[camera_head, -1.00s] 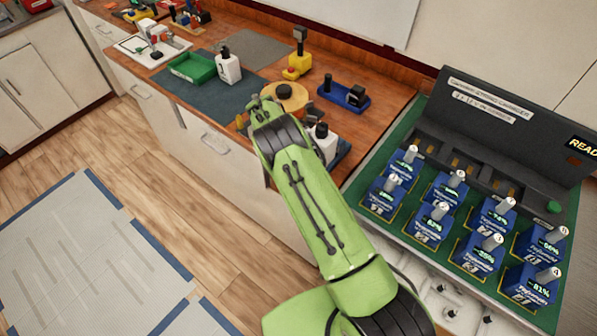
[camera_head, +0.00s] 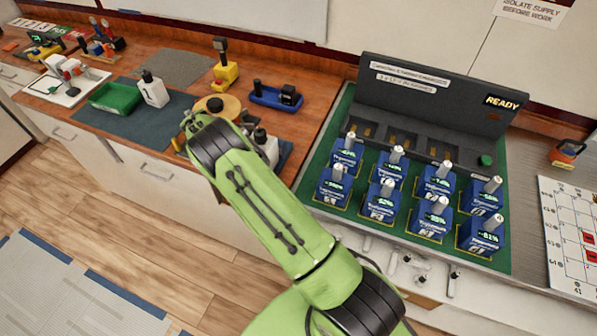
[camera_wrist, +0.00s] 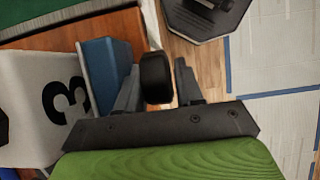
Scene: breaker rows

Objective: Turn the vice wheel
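In the wrist view a dark round-edged wheel (camera_wrist: 156,78) stands between the two fingers of my gripper (camera_wrist: 158,88). I take it for the vice wheel. The gripper is open around it: the left finger is close beside or touching it, and a gap shows to the right finger. A blue block (camera_wrist: 104,66), perhaps the vice body, is just left of the left finger. In the head view my green arm hides the gripper and the wheel.
A white object marked 3 (camera_wrist: 42,108) stands left of the blue block. On the wooden bench are a green tray (camera_head: 116,98), a white bottle (camera_head: 153,90), a yellow device (camera_head: 225,72) and a blue fixture (camera_head: 275,96). Blue breakers (camera_head: 382,200) stand in rows on the right.

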